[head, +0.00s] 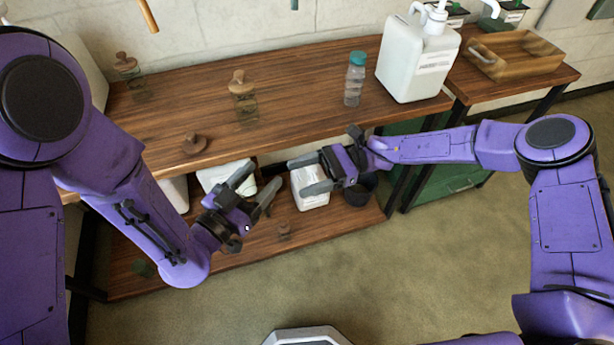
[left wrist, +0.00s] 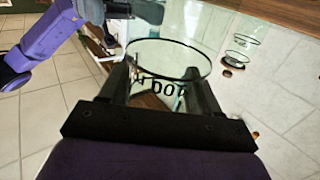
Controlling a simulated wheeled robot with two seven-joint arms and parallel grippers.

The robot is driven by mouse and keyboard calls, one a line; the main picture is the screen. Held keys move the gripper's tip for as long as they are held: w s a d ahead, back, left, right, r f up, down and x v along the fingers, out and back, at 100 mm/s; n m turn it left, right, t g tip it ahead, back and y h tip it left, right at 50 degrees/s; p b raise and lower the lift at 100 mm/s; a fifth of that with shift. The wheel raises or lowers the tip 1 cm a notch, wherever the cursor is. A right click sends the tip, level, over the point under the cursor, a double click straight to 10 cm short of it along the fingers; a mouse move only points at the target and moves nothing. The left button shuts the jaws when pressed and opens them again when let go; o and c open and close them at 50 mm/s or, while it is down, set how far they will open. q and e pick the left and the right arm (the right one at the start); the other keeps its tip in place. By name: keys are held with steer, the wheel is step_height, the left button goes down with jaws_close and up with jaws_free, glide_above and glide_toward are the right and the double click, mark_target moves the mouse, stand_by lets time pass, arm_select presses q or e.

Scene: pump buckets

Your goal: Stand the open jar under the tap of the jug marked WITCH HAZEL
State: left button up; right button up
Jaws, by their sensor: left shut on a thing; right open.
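My left gripper (head: 258,182) is in front of the bench's front edge, shut on a clear open glass jar. The jar (left wrist: 165,86) shows best in the left wrist view, its round rim open and dark lettering on its side; in the head view it is hard to make out. My right gripper (head: 309,174) is open and empty, over the lower shelf's front. A large white jug (head: 407,62) with a pump top stands at the bench's right end; its label is too small to read. White containers (head: 227,175) (head: 308,188) stand on the lower shelf, partly hidden, markings unreadable.
A wooden tray (head: 518,70) is at right. A dark pot (head: 358,192) sits on the lower shelf (head: 250,255).

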mark_target(254, 196)
steer(key=shift+g, duration=0.3)
steer(key=x, duration=1.2)
steer(key=shift+s+r, duration=0.1)
steer(key=shift+s, duration=0.35)
steer(key=shift+d, duration=0.1)
steer(key=c, duration=0.9)
arm_select(q)
steer(key=o, duration=1)
arm_select(e)
steer(key=shift+w, duration=0.1)
steer(key=shift+c, duration=0.2)
arm_select(q)
steer(key=o, duration=0.3)
arm_select(e)
steer(key=shift+c, duration=0.6)
arm_select(q)
steer(key=shift+o, duration=0.2)
